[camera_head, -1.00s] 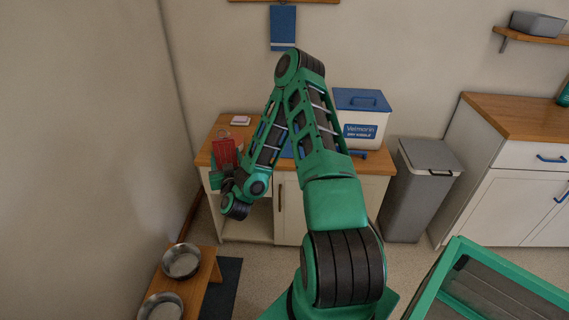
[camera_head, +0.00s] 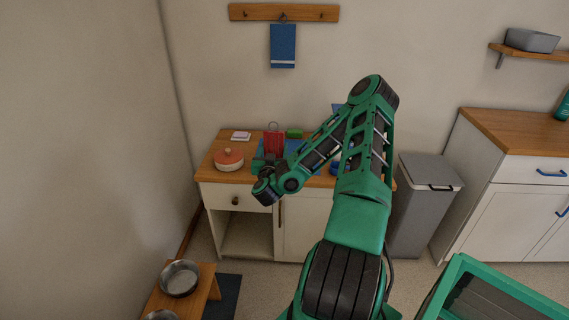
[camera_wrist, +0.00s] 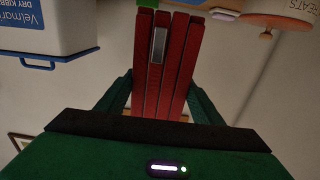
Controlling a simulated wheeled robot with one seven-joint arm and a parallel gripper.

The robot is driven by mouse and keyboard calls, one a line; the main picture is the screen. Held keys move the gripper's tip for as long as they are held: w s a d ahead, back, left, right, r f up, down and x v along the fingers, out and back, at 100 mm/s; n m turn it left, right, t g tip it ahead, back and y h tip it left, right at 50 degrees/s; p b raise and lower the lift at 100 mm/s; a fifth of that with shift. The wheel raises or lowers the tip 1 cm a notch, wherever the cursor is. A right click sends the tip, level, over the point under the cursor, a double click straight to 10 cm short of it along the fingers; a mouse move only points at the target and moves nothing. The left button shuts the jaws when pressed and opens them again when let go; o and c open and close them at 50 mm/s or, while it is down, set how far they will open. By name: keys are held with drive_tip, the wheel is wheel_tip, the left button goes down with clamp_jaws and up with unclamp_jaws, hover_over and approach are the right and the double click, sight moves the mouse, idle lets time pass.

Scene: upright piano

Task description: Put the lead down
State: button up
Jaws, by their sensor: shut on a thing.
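The lead (camera_head: 273,141) is a red folded strap with a metal ring at its top in the head view. My gripper (camera_head: 268,160) is shut on it and holds it upright at the cabinet's wooden top, in front of a blue mat. In the wrist view the lead (camera_wrist: 165,70) shows as several red bands side by side with a grey metal piece, between the two green fingers of my gripper (camera_wrist: 162,98). I cannot tell whether the lead touches the top.
A white treats jar with an orange lid (camera_head: 229,158) stands left of my gripper. A white pad (camera_head: 240,136) lies behind the jar, and a green item (camera_head: 294,133) lies right of the lead. The kibble bin (camera_wrist: 55,25) is mostly hidden by my arm in the head view.

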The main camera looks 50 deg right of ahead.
drive_tip(key=shift+s+d+f, duration=0.1)
drive_tip(key=shift+d+f, duration=0.9)
drive_tip(key=shift+f, duration=0.25)
drive_tip(key=shift+s+d+f, duration=0.1)
drive_tip(key=shift+d+f, duration=0.85)
drive_tip(key=shift+f, duration=0.3)
drive_tip(key=shift+d+f, duration=1)
drive_tip(key=shift+f, duration=0.25)
drive_tip(key=shift+f, duration=0.15)
drive_tip(key=o, duration=1.1)
